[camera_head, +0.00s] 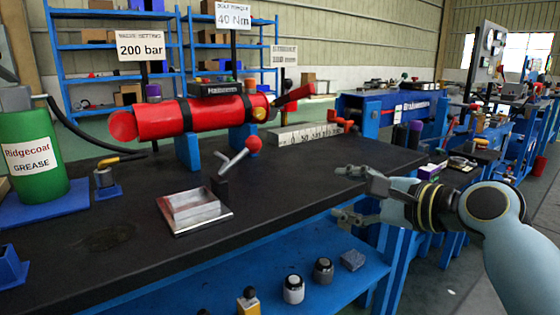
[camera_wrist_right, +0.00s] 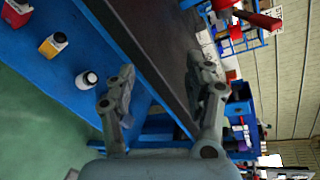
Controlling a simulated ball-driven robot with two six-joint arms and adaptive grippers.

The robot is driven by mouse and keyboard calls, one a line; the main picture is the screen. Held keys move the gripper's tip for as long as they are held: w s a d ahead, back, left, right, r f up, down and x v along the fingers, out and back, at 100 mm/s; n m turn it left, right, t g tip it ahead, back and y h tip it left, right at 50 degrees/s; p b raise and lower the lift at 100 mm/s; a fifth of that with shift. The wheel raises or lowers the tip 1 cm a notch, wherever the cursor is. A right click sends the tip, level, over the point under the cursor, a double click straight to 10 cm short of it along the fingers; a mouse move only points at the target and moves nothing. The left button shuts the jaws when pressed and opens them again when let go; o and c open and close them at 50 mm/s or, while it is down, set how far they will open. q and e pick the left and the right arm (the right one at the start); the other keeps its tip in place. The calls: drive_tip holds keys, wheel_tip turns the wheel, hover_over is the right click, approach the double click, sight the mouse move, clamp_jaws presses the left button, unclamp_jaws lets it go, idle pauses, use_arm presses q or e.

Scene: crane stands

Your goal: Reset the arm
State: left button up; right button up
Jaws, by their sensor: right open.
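My right arm comes in from the right in the head view, with its grey gripper (camera_head: 345,193) at the bench's right end, near the front edge. Its two fingers are spread apart with nothing between them. In the right wrist view the same gripper (camera_wrist_right: 160,95) shows both fingers apart, one on each side of the bench edge in the picture. From these views I cannot tell whether a finger touches the bench. My left arm and gripper are not in either view.
The black bench top (camera_head: 110,210) carries a red cylinder (camera_head: 165,118), a green grease drum (camera_head: 32,155), a metal block on a plate (camera_head: 192,208) and a red-knobbed lever (camera_head: 237,160). A blue lower shelf (camera_head: 335,285) holds several small items. Blue workbenches stand behind at right.

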drive_tip(key=s+d+f+n+g+h, duration=0.25)
drive_tip(key=s+f+n, duration=0.25)
drive_tip(key=s+f, duration=0.3)
drive_tip(key=s+d+f+n+g+h, duration=0.25)
drive_tip(key=s+d+f+n, duration=0.2)
drive_tip(key=s, duration=0.55)
drive_tip(key=s+d+f+n+g+h, duration=0.1)
drive_tip(key=s+d+n+g+h, duration=0.2)
drive_tip(key=s, duration=0.6)
drive_tip(key=s+d+f+n+g+h, duration=0.2)
drive_tip(key=s+d+n, duration=0.3)
drive_tip(key=s, duration=0.4)
wheel_tip(320, 180, down, 21)
drive_tip(key=s+d+p, duration=0.3)
use_arm(q)
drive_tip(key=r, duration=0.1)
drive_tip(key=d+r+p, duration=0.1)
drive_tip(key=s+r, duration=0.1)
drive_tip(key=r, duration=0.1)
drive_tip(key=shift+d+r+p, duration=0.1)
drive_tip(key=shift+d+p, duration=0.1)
drive_tip(key=shift+p, duration=0.15)
use_arm(e)
drive_tip(key=s+f+g, duration=0.1)
drive_tip(key=s+f, duration=1.3)
drive_tip(key=s, duration=0.4)
drive_tip(key=shift+s+d+m+g, duration=0.15)
drive_tip(key=shift+d+m+g, duration=0.15)
drive_tip(key=shift+d+m, duration=0.05)
